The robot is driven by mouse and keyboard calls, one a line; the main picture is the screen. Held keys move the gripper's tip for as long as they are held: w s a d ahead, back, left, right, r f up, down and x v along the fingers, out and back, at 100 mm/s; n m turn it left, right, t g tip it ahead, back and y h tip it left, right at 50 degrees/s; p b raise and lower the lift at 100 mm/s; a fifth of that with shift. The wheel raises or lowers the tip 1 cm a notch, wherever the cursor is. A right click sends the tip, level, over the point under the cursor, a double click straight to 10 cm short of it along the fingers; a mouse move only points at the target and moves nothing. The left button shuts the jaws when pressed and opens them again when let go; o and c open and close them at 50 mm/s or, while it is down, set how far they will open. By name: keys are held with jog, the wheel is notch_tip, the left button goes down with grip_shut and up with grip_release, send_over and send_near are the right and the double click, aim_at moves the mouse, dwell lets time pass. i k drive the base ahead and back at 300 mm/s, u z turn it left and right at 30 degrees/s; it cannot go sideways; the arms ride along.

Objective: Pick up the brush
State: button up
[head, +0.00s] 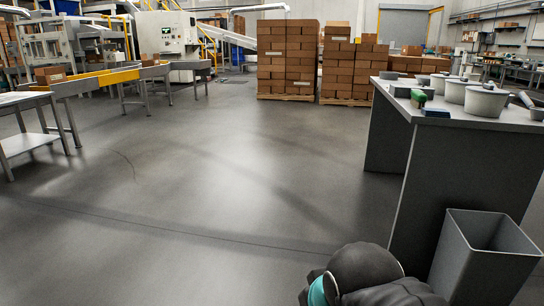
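A grey table (432,170) stands at the right. A grey item with a handle-like end (525,98) lies at the table's right side and is also unclear. Part of my dark arm with a teal ring shows at the bottom, on the floor side left of the table. My gripper's fingers are not in the picture.
Several grey pots (486,102) and a low grey tray (410,90) crowd the tabletop. An open grey bin (470,268) stands against the table's near side. Open floor (230,190) lies left; stacked boxes (287,60) and a conveyor (100,78) stand beyond.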

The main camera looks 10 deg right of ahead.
aim_at(419, 100)
jog(key=z, duration=0.9)
jog(key=i, duration=1.45)
jog(key=z, duration=0.5)
